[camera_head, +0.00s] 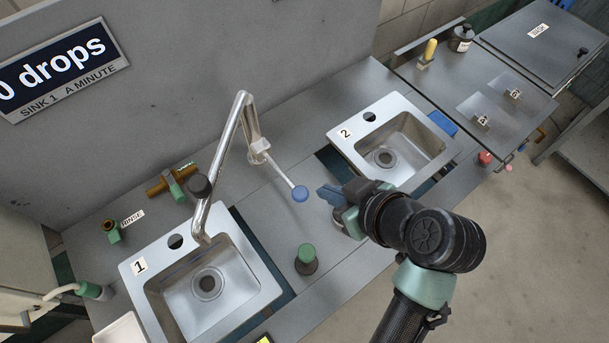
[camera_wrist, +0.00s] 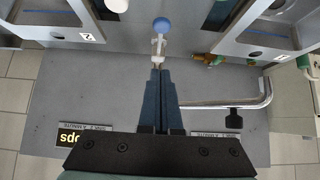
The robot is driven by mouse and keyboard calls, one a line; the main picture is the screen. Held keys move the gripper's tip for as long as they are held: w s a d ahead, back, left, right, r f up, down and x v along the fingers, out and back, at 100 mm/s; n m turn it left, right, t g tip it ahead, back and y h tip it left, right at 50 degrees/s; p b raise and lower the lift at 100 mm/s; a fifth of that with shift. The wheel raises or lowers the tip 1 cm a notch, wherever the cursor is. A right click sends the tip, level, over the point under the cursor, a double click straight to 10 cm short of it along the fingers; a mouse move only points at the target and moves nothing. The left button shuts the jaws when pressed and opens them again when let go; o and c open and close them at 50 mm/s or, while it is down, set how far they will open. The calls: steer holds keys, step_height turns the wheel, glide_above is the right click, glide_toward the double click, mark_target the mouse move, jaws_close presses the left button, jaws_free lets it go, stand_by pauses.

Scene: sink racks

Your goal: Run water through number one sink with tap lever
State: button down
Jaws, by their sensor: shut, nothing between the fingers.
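Sink 1 (camera_head: 262,296) is a steel basin at lower left, labelled 1. The bent metal tap pipe (camera_head: 228,138) ends over its back edge, and no stream of water shows. The tap lever (camera_head: 278,172) is a thin pale rod with a blue knob (camera_head: 300,194), pointing down and right between the two sinks. My gripper (camera_head: 326,194) is shut and empty, just right of the knob in the head view. In the wrist view the shut fingertips (camera_wrist: 158,72) point at the pale lever, with its blue knob (camera_wrist: 162,24) beyond. Whether they touch is unclear.
Sink 2 (camera_head: 335,137) lies behind my gripper. A green-topped knob (camera_head: 305,255) stands on the counter between the sinks. A sign (camera_head: 62,68) on the back panel reads "0 drops, sink 1 a minute". Brass and green fittings (camera_head: 172,181) stand at the back left.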

stand_by(0.3)
steer(key=p, duration=0.2)
glide_above(297, 189)
steer(key=s+d, duration=0.2)
steer(key=s, duration=0.1)
step_height(297, 189, down, 6)
steer(key=f, duration=0.2)
steer(key=w+f, duration=0.1)
steer(key=f, duration=0.1)
steer(key=shift+a, duration=0.2)
steer(key=shift+f+p, duration=0.35)
steer(key=shift+f, duration=0.2)
steer(key=shift+s+f, duration=0.1)
